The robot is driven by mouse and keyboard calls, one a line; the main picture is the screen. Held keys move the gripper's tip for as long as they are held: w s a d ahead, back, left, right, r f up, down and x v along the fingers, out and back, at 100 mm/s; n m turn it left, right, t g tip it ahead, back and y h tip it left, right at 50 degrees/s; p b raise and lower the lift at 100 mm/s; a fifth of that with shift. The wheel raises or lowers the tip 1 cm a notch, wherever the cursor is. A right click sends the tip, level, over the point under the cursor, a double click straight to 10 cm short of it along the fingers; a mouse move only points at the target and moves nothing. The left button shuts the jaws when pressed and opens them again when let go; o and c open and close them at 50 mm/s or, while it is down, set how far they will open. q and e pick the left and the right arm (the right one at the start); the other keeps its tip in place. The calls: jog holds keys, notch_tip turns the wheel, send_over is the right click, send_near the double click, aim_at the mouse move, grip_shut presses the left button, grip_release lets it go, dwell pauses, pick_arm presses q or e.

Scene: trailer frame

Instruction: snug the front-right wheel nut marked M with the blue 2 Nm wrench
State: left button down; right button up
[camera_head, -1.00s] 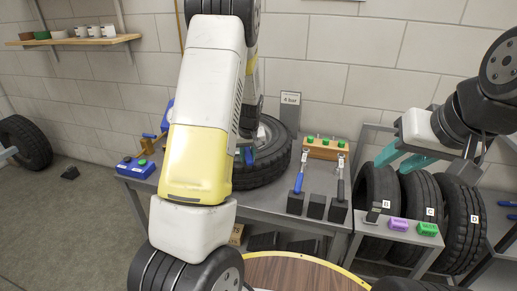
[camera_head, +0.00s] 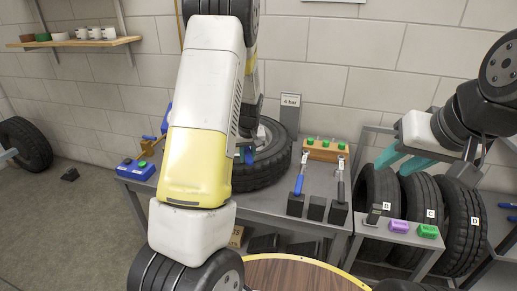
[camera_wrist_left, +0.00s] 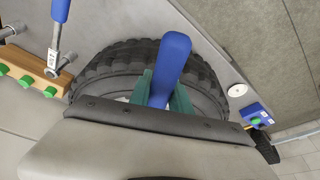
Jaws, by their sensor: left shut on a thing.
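A blue-handled wrench (camera_head: 299,184) stands in a black holder on the grey bench, beside a dark-handled wrench (camera_head: 341,187). Part of the blue-handled wrench also shows at the top left of the left wrist view (camera_wrist_left: 60,12). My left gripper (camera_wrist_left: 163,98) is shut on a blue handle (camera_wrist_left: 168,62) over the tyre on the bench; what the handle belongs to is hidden. In the head view my own left arm covers most of that gripper. My right gripper (camera_head: 399,162) is empty at the right, its teal fingers apart. I cannot make out a nut marked M.
A tyre (camera_head: 262,172) lies on the bench (camera_head: 262,206). A wooden block with green knobs (camera_head: 324,151) stands behind the wrenches. A blue box (camera_head: 136,169) is at the bench's left end. Several upright tyres (camera_head: 425,205) and purple and green blocks (camera_head: 428,231) are at right.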

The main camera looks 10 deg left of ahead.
aim_at(247, 149)
pick_arm(q)
jog(key=shift+w+r, duration=0.1)
jog(key=shift+r, duration=0.6)
dwell(0.4)
jog(key=shift+r, duration=2)
jog(key=c, duration=1.7)
grip_release()
jog(key=shift+c, duration=0.2)
grip_shut()
